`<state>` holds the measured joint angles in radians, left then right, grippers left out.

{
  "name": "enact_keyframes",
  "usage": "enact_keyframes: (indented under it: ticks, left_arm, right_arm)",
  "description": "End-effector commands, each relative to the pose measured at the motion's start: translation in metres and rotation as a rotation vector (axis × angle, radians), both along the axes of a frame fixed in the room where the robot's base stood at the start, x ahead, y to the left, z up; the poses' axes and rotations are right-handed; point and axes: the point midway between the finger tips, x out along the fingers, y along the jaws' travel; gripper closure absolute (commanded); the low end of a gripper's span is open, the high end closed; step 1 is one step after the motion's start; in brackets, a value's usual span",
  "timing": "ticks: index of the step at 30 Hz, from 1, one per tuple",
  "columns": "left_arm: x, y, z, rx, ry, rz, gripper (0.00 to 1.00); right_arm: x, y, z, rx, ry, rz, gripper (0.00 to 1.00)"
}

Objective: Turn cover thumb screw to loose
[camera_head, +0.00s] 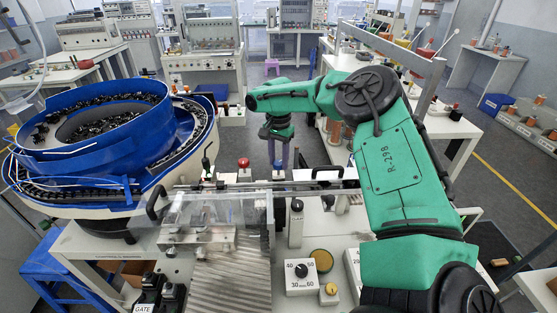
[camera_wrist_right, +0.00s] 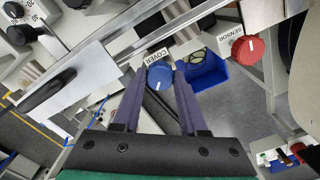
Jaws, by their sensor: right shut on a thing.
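The cover thumb screw (camera_wrist_right: 159,75) is a round blue knob with a white mark, next to a label reading COVER in the wrist view. My right gripper (camera_wrist_right: 164,72) has two purple fingers, one on each side of this knob, and is shut on it. In the head view the right gripper (camera_head: 284,162) points down at the far rail of the machine, below my green forearm. The blue knob shows small there (camera_head: 279,165), partly hidden by the fingers. The clear cover (camera_head: 215,212) lies over the track in front. My left gripper is not in view.
A red knob (camera_wrist_right: 247,48) labelled SENSOR stands beside the blue one. A black handle (camera_wrist_right: 48,91) sits on the other side. A blue bowl feeder (camera_head: 95,130) stands at the left. A dial box (camera_head: 300,275) is at the front. A blue bin (camera_wrist_right: 208,77) is below.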

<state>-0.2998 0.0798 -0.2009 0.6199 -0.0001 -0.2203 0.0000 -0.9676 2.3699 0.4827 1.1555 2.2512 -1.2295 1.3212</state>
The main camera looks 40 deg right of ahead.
Motion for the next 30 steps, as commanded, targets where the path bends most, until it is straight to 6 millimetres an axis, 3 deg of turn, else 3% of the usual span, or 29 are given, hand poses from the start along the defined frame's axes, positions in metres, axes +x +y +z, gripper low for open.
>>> enact_keyframes:
  ticks: [12, 30]
  left_arm:
    - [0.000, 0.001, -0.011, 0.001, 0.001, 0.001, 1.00]
    - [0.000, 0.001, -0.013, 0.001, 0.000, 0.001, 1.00]
  right_arm:
    - [0.000, -0.001, 0.000, -0.001, -0.003, 0.294, 1.00]
    - [0.001, 0.000, 0.001, -0.003, -0.004, 0.713, 1.00]
